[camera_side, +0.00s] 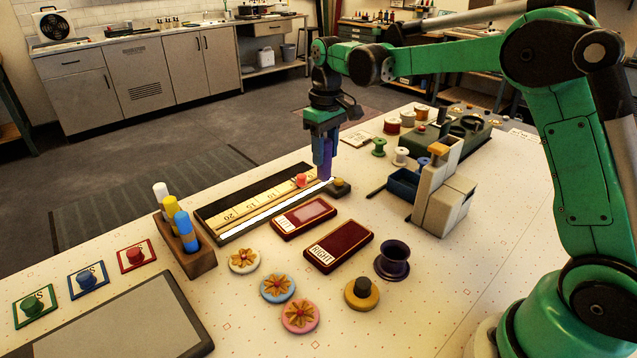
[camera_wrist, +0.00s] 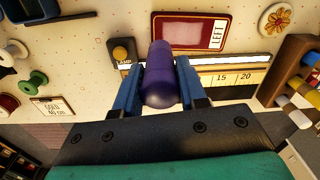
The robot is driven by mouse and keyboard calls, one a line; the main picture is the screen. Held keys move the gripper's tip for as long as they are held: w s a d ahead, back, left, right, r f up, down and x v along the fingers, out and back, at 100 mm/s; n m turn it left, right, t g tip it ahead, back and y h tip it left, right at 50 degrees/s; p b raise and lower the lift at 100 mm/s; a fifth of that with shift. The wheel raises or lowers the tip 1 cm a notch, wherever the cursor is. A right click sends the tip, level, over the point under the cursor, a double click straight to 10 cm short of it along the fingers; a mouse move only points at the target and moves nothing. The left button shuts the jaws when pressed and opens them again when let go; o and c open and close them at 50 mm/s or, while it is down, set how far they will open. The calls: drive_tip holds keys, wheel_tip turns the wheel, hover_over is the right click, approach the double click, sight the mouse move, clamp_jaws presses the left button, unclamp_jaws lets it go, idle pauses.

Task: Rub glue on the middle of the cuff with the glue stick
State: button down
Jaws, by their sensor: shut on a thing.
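My gripper (camera_side: 323,165) is shut on a purple cylinder, which looks like the glue stick (camera_wrist: 160,78). It holds it upright over the right end of the ruler board, behind the cuffs; the stick's lower end is hard to make out. Two dark red cuffs lie flat on the table. One is labelled LEFT (camera_side: 311,215) and the other RIGHT (camera_side: 345,243). The LEFT cuff also shows in the wrist view (camera_wrist: 190,34), ahead of the stick. The stick appears apart from both cuffs. I cannot see any glue on them.
The ruler board (camera_side: 240,208) has a red knob (camera_side: 302,180) and a bright strip. A lamp button (camera_side: 340,187) sits at its right end. A dark purple cup (camera_side: 392,262), flower discs (camera_side: 278,287) and a wooden rack (camera_side: 198,260) stand nearby. A grey-beige dispenser (camera_side: 446,203) stands right.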

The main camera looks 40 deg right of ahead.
sight(325, 177)
wheel_tip(325, 177, down, 6)
drive_tip(key=shift+r, duration=0.1)
drive_tip(key=shift+w+a, duration=0.1)
drive_tip(key=shift+a, duration=1)
drive_tip(key=shift+w+a, duration=0.15)
drive_tip(key=shift+a, duration=2.1)
drive_tip(key=shift+s+d, duration=0.15)
drive_tip(key=shift+d, duration=1.6)
drive_tip(key=shift+s+d, duration=0.1)
drive_tip(key=shift+d, duration=1.6)
drive_tip(key=shift+a+r, duration=0.1)
drive_tip(key=shift+r, duration=3.8)
drive_tip(key=shift+f, duration=0.1)
